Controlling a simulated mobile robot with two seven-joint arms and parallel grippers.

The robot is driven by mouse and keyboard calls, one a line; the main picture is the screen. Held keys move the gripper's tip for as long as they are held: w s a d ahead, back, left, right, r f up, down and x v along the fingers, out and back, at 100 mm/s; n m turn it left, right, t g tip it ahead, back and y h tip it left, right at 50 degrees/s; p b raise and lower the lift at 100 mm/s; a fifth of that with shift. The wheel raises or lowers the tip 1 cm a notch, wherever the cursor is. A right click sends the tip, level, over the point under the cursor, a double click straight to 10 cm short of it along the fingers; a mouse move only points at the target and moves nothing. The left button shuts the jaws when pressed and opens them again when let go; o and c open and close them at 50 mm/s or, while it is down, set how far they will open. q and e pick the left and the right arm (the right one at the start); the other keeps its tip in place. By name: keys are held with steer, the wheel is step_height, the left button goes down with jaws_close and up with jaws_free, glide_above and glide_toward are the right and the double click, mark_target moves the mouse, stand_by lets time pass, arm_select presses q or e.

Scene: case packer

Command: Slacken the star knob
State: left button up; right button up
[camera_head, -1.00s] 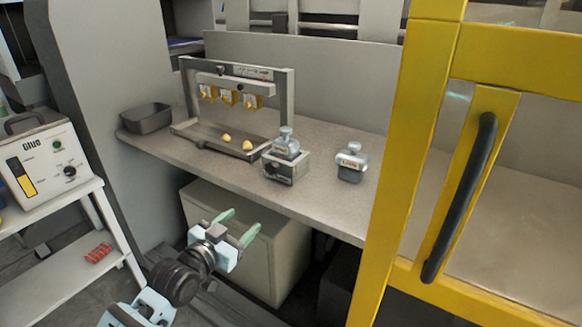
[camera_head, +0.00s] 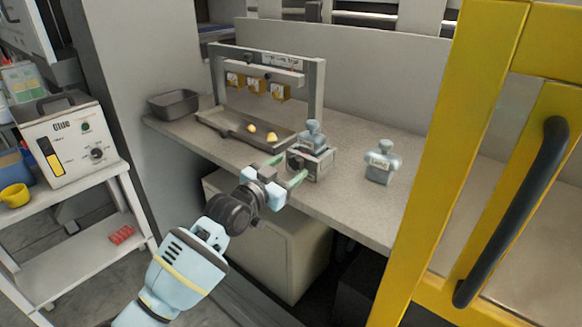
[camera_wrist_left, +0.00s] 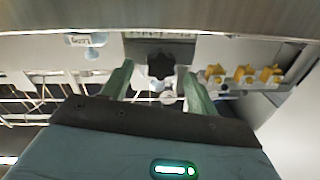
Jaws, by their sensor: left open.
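The star knob (camera_wrist_left: 160,65) is a dark lobed knob, seen in the left wrist view between my left gripper's two fingers. In the head view the dark knob (camera_head: 297,162) is on the front of a grey metal block (camera_head: 319,165) near the counter's front edge. My left gripper (camera_head: 288,171) is open, its green fingers pointing at the block's front; it also shows in the left wrist view (camera_wrist_left: 158,85). I cannot tell whether the fingertips touch the knob. A grey knobbed piece (camera_head: 313,135) sits in the block's top. My right gripper is not in view.
A second grey piece with a label (camera_head: 382,160) stands to the right on the counter (camera_head: 350,205). A frame with yellow nozzles (camera_head: 318,90) and a tray with yellow lumps stand behind left. A yellow door frame (camera_head: 450,150) borders the right side.

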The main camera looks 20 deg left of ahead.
arm_select(q)
steer(key=shift+w+d, duration=0.15)
steer(key=shift+w, duration=0.55)
steer(key=shift+w+d, duration=0.1)
steer(key=shift+w, duration=0.1)
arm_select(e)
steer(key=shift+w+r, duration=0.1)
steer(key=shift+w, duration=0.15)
arm_select(q)
steer(key=c, duration=1)
